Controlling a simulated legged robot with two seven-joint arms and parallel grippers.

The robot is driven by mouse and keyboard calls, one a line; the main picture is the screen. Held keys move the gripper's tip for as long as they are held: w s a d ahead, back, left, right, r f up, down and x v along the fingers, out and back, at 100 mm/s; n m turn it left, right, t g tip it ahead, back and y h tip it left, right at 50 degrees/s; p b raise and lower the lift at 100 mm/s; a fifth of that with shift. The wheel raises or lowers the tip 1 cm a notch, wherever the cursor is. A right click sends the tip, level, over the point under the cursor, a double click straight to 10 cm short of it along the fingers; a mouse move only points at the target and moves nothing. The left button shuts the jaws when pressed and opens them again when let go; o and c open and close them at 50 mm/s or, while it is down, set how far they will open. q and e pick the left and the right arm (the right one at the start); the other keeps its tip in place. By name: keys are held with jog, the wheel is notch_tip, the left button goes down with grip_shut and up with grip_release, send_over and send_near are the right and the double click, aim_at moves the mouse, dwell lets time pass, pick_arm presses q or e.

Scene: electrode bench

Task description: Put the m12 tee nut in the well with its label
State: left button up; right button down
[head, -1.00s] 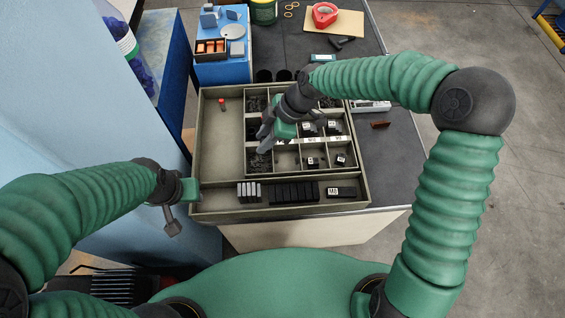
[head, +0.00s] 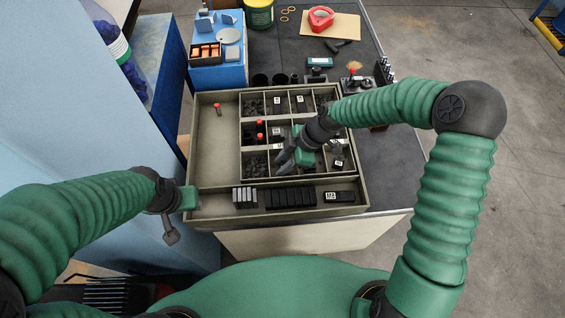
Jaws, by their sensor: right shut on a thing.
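A grey-green divided tray (head: 208,150) sits on the bench. Its right part has a grid of wells holding dark hardware; several carry small white labels too small to read surely. My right gripper (head: 284,162) comes in from the right and is low over the lower middle wells. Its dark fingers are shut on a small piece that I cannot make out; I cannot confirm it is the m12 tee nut. My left gripper (head: 171,232) hangs beside the tray's left front corner, its jaws unclear. The wells under my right gripper and wrist are partly hidden.
The tray's front strip holds grey blocks (head: 245,197), black blocks (head: 291,196) and a labelled black block (head: 339,196). Red-topped pieces (head: 260,132) stand in the grid. The tray's left compartment is mostly bare, with one red piece (head: 216,108). A blue stand (head: 218,74) is behind.

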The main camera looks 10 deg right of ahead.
jog(key=c, duration=1.4)
grip_release()
jog(key=shift+o, duration=0.4)
jog(key=shift+a, duration=0.15)
